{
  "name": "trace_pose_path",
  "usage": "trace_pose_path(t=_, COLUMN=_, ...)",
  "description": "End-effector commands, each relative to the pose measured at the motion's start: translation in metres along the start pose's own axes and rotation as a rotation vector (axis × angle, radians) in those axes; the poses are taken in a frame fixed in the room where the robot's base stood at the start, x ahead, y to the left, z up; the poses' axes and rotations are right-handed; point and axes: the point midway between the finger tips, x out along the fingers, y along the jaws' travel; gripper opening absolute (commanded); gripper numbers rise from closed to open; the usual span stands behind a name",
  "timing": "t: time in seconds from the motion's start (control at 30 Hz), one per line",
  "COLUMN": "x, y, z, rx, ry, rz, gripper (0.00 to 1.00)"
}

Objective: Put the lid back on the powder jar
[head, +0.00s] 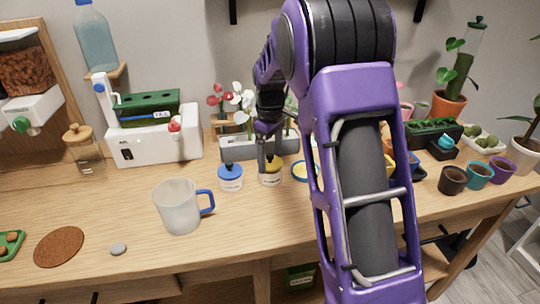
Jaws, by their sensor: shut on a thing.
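A small white jar (270,180) with a label stands on the wooden table, just right of a similar jar with a blue lid (231,169). A yellow lid (274,161) is at the top of the first jar. My gripper (268,158) points down over this jar, its fingers at the yellow lid, and looks shut on it. The fingers hide part of the lid, and I cannot tell whether it is seated on the rim or just above it.
A frosted jug (180,207) with a blue handle stands front left of the jars. A grey planter (240,147) with flowers is behind them. A round blue-rimmed dish (305,171) lies to the right, near my arm. Small pots (453,180) stand farther right.

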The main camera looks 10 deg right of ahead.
Motion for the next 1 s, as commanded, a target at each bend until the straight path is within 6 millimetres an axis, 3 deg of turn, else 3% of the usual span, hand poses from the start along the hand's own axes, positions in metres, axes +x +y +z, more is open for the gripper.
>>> trace_pose_path(t=0.93, x=0.0004, y=-0.0003, z=-0.0002, rx=0.0, ry=0.0, rz=0.0, gripper=0.33)
trace_pose_path(t=0.97, x=0.0004, y=-0.0003, z=-0.0002, rx=0.0, ry=0.0, rz=0.0, gripper=0.89)
trace_pose_path(t=1.0, x=0.0003, y=-0.0003, z=-0.0002, rx=0.0, ry=0.0, rz=0.0, gripper=0.96)
